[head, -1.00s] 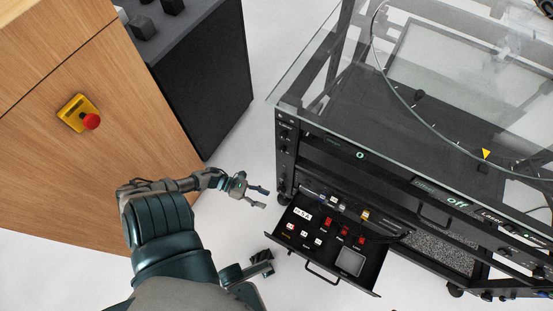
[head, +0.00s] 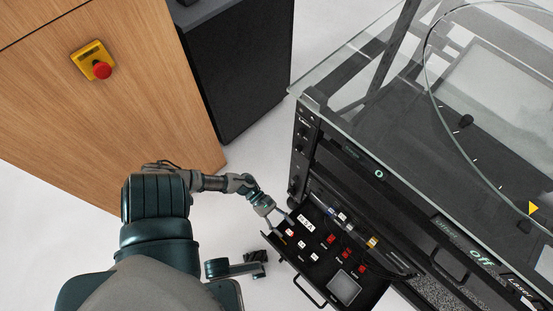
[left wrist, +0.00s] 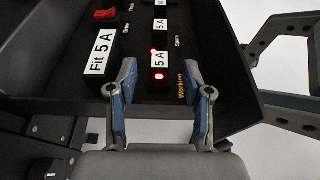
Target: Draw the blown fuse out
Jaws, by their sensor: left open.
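The open black drawer (head: 313,268) holds the fuse panel. In the left wrist view a black fuse labelled 5 A (left wrist: 159,77) shows a lit red light and sits in its place beside the yellow word "Working". Another 5 A block (left wrist: 160,25) sits beyond it by the word "Spare". My left gripper (head: 282,223) is over the drawer's left end. In the left wrist view its open, empty fingers (left wrist: 164,95) stand on either side of the lit fuse's near end, not clamped on it.
A "Fit 5 A" label (left wrist: 100,52) and a red switch (left wrist: 105,14) lie left of the fuse. Red switches (head: 338,254) and a grey square (head: 345,287) fill the drawer's right part. The glass-topped rack (head: 400,150) overhangs behind. A wooden cabinet (head: 120,110) stands left.

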